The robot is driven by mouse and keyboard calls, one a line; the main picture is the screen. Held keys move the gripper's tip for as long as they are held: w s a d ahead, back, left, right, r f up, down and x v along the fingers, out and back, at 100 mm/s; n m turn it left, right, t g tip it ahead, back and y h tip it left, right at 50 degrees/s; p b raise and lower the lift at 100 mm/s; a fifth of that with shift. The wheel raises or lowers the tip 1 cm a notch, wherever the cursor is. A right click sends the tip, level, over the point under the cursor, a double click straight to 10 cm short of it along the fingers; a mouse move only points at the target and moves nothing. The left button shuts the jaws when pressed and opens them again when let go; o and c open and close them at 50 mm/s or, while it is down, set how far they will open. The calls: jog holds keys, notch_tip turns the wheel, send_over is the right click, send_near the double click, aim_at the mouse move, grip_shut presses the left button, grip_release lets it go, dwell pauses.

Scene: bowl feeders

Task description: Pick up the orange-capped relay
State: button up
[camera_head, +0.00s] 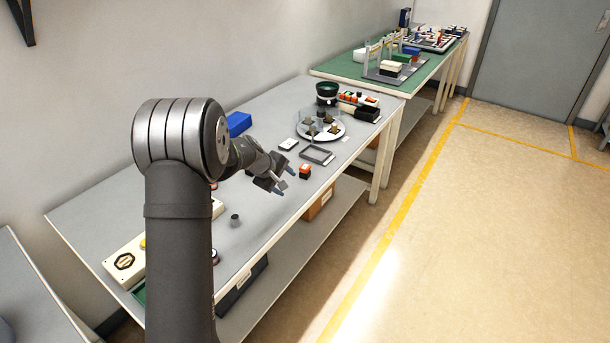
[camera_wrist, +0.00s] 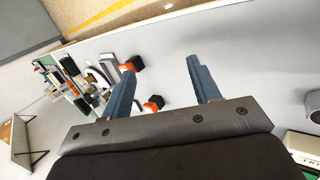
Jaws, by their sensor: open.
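My gripper (camera_head: 284,181) is open and empty above the grey bench, its two blue-grey fingers apart; they also show in the wrist view (camera_wrist: 160,68). A small orange and black block, which looks like the orange-capped relay (camera_head: 305,171), sits on the bench just right of my gripper in the head view. In the wrist view one orange and black block (camera_wrist: 133,63) shows by the left fingertip. A second one (camera_wrist: 154,103) shows beside the left finger, lower in the picture. I cannot tell which of these two is the block seen in the head view.
A dark rectangular frame (camera_head: 317,154) and a small white item (camera_head: 288,144) lie beyond my gripper. A round white tray (camera_head: 336,132) with parts stands farther back. A grey cylinder (camera_head: 235,220) and a beige button box (camera_head: 127,259) are nearer. Bare bench lies between.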

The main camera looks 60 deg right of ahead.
jog(key=n+t+h, duration=0.1)
jog(key=n+h, duration=0.1)
jog(key=n, duration=0.5)
jog(key=f+n+t+h, duration=0.1)
jog(key=n+h, duration=0.1)
jog(key=n, duration=0.4)
jog(key=w+f+n+t+h, duration=0.1)
jog(key=n+h, duration=0.1)
jog(key=n, duration=0.5)
jog(key=shift+d+f+n, duration=0.1)
jog(key=shift+d+n, duration=0.1)
jog(key=shift+n, duration=0.1)
jog(key=shift+f, duration=0.25)
send_near(303, 173)
jog(key=x, duration=0.4)
jog(key=shift+s+f, duration=0.3)
jog(key=shift+f, duration=0.1)
jog(key=shift+w+r+x, duration=0.1)
jog(key=shift+r+x, duration=0.05)
jog(key=shift+x, duration=1.4)
jog(key=shift+w+r+x, duration=0.15)
jog(key=shift+r+x, duration=0.05)
jog(key=shift+x, duration=1.35)
jog(key=c, duration=1.1)
